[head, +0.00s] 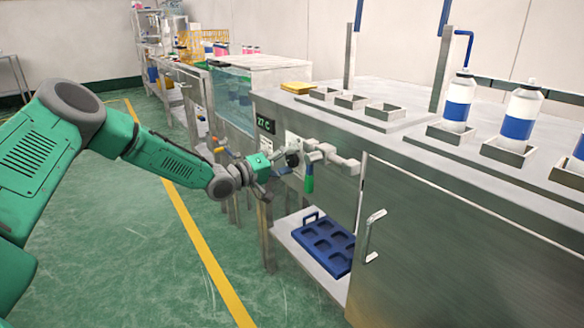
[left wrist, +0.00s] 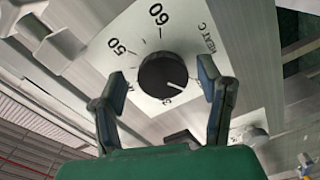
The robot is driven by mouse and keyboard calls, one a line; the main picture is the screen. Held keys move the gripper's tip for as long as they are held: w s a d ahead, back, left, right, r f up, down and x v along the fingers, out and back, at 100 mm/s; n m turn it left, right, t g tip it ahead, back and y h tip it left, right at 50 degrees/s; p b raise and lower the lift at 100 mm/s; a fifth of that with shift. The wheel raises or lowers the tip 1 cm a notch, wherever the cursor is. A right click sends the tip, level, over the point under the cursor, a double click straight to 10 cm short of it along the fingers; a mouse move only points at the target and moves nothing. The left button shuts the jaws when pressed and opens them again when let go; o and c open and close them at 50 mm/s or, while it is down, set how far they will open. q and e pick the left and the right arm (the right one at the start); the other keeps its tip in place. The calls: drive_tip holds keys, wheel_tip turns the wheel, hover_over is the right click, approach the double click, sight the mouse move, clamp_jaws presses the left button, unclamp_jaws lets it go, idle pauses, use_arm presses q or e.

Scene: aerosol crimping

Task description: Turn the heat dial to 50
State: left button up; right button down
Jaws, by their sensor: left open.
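The heat dial is a black round knob (left wrist: 163,76) on a white plate (left wrist: 140,38) marked HEAT C, with 50 and 60 readable. A light pointer mark on the knob faces the lower right in the left wrist view, away from 50; a figure there is partly hidden. My left gripper (left wrist: 160,88) is open, with one finger on each side of the knob; whether they touch it I cannot tell. In the head view the left gripper (head: 278,160) is at the front panel, by the dark knob (head: 292,158). A display (head: 266,125) above reads 27 C.
A valve with a green handle (head: 309,180) sticks out just right of the dial. A blue tray (head: 326,245) lies on the lower shelf. A cabinet door with a handle (head: 370,235) is further right. White and blue cans (head: 459,98) stand on the bench top.

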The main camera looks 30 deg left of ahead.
use_arm(q)
drive_tip(key=shift+w+d+f, duration=0.1)
drive_tip(key=shift+w, duration=0.4)
drive_tip(key=shift+a+f, duration=0.15)
drive_tip(key=shift+a, duration=0.3)
drive_tip(key=shift+d, duration=0.2)
drive_tip(key=c, duration=1.1)
drive_tip(key=shift+d, duration=0.2)
drive_tip(key=shift+c, duration=0.3)
use_arm(e)
drive_tip(key=shift+a+f, duration=0.15)
use_arm(q)
drive_tip(key=shift+m, duration=0.3)
use_arm(e)
drive_tip(key=shift+r, duration=0.2)
